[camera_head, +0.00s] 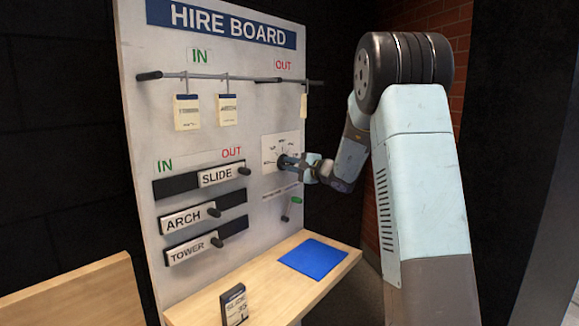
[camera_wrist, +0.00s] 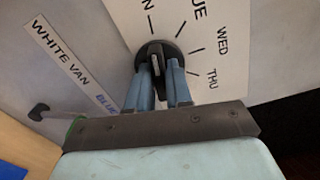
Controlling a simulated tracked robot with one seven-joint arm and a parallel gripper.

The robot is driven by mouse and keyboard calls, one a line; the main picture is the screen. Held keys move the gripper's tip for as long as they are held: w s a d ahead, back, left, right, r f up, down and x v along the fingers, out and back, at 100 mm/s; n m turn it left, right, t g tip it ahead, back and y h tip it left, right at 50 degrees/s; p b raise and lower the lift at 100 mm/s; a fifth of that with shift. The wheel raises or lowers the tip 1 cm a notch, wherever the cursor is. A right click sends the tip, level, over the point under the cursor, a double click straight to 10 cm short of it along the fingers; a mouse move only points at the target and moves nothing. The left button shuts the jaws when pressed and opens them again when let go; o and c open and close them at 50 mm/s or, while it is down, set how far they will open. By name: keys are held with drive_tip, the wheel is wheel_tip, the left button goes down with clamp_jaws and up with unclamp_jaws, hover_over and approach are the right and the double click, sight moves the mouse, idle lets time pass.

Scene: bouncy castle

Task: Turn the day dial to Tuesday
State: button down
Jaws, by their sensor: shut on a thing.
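The day dial (camera_head: 284,161) is a round black knob on a white plate (camera_head: 270,147) at the right of the hire board. In the wrist view the dial (camera_wrist: 157,52) has a raised grip bar. Part of MON, part of TUE, and WED and THU are readable around it, with tick marks. My gripper (camera_head: 290,162) reaches in from the right. In the wrist view its two blue fingers (camera_wrist: 161,72) are shut on the dial's grip bar, one each side. I cannot tell clearly which day the dial points at; the fingers hide its lower part.
Below the dial is a small lever (camera_head: 286,216) by a WHITE VAN / BLUE label (camera_wrist: 70,65). SLIDE, ARCH and TOWER sliders (camera_head: 192,218) are at left. Tags (camera_head: 187,112) hang from a rod above. The shelf holds a blue mat (camera_head: 313,257) and a standing card (camera_head: 234,305).

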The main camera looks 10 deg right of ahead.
drive_tip(key=shift+f, duration=0.25)
drive_tip(key=shift+s+f+m, duration=0.1)
drive_tip(key=shift+m, duration=1.8)
drive_tip(key=shift+f+m, duration=0.1)
drive_tip(key=shift+m, duration=1.8)
drive_tip(key=shift+a+r, duration=0.1)
drive_tip(key=shift+r, duration=0.05)
drive_tip(key=c, duration=1.2)
unclamp_jaws()
drive_tip(key=shift+r, duration=0.1)
drive_tip(key=shift+c, duration=0.2)
drive_tip(key=shift+o, duration=0.6)
